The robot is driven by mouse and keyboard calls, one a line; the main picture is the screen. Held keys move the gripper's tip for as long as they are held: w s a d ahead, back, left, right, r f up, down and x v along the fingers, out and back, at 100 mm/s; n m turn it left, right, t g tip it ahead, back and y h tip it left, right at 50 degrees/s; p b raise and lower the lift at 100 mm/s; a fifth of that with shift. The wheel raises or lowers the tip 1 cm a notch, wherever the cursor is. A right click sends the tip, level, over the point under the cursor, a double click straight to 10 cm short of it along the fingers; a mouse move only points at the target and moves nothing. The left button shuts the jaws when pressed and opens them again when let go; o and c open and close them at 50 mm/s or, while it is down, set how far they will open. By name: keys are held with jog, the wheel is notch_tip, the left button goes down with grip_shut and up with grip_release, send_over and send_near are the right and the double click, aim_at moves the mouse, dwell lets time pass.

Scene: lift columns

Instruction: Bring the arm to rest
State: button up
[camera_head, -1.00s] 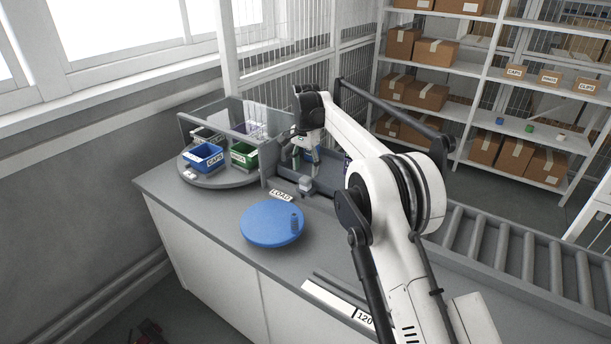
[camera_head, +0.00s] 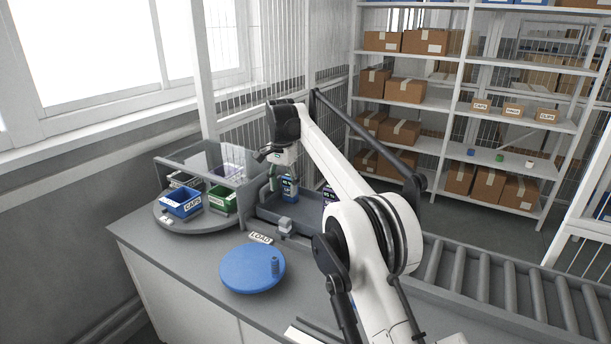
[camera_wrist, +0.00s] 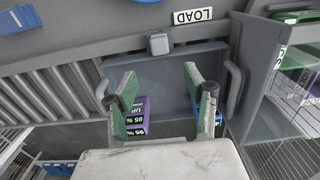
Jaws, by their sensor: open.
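My arm reaches over the grey bench. My gripper (camera_head: 282,166) hangs above a grey tray (camera_head: 262,210) near the LOAD label. In the wrist view my gripper (camera_wrist: 162,82) has its two green-and-grey fingers spread, with nothing between the tips. A blue labelled container (camera_head: 289,188) stands upright in the tray just below my gripper. A purple labelled container (camera_head: 328,194) stands to its right, partly hidden by my arm. In the wrist view the purple one (camera_wrist: 134,118) shows beside the left finger, and the blue one is mostly hidden behind the right finger.
A round blue plate (camera_head: 250,268) with a small blue piece (camera_head: 275,265) lies in front. A turntable at left carries a blue CAPS bin (camera_head: 181,203), a green bin (camera_head: 222,200) and clear panels. A roller conveyor (camera_head: 480,285) runs right. Shelves with boxes stand behind.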

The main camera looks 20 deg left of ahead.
jog(key=shift+d+r, duration=0.1)
jog(key=d+r, duration=0.8)
jog(key=s+d+r+t+b, duration=0.1)
jog(key=s+d+r, duration=0.25)
jog(key=d, duration=0.35)
jog(key=s+d+r+n+t+y, duration=0.1)
jog(key=s+d+r, duration=0.2)
jog(key=s+d, duration=0.35)
jog(key=s+d+r+t+b, duration=0.1)
jog(key=s+d+r, duration=0.15)
jog(key=d, duration=0.55)
jog(key=s+d+t, duration=0.1)
jog(key=s+d, duration=0.7)
jog(key=s+d+f+t, duration=0.1)
jog(key=s+d+f, duration=0.3)
jog(key=s, duration=0.4)
jog(key=s+d+f+n+t+b, duration=0.1)
jog(key=s+d+f, duration=0.2)
jog(key=s+f, duration=0.3)
jog(key=s+d+f+n+t+h, duration=0.1)
jog(key=s+d+f, duration=0.3)
jog(key=s, duration=0.5)
jog(key=shift+s+d+f, duration=0.3)
jog(key=shift+f, duration=0.2)
